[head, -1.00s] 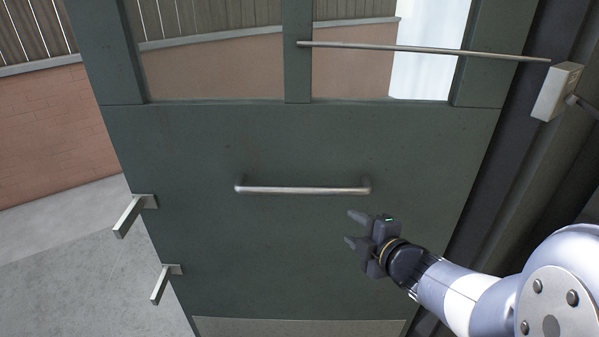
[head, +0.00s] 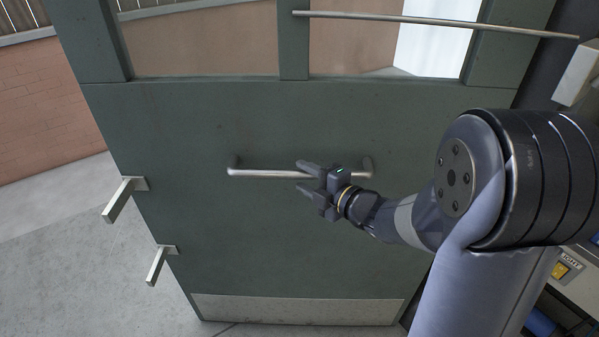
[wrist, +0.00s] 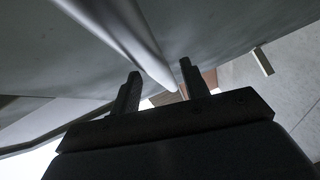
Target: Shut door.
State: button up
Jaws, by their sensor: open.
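The dark green door (head: 240,235) stands open in the head view, with window panes in its upper part and a pale plate along its bottom. A horizontal silver bar handle (head: 265,173) is fixed across its middle. My gripper (head: 305,178) is open at the right half of this handle, its fingers pointing left. In the wrist view the handle bar (wrist: 140,40) runs down toward the gap between the two open fingers (wrist: 160,82). I cannot tell whether a finger touches it. My gripper hides part of the handle's right half in the head view.
Two metal levers (head: 124,199) (head: 160,264) stick out at the door's left edge. A thin rod (head: 440,20) runs across the window to a closer box (head: 580,72) at the right. Concrete floor (head: 60,270) and a brick wall (head: 45,110) lie at the left.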

aim_at(294, 157)
jog(key=shift+x, duration=1.2)
jog(key=shift+c, duration=0.4)
grip_shut()
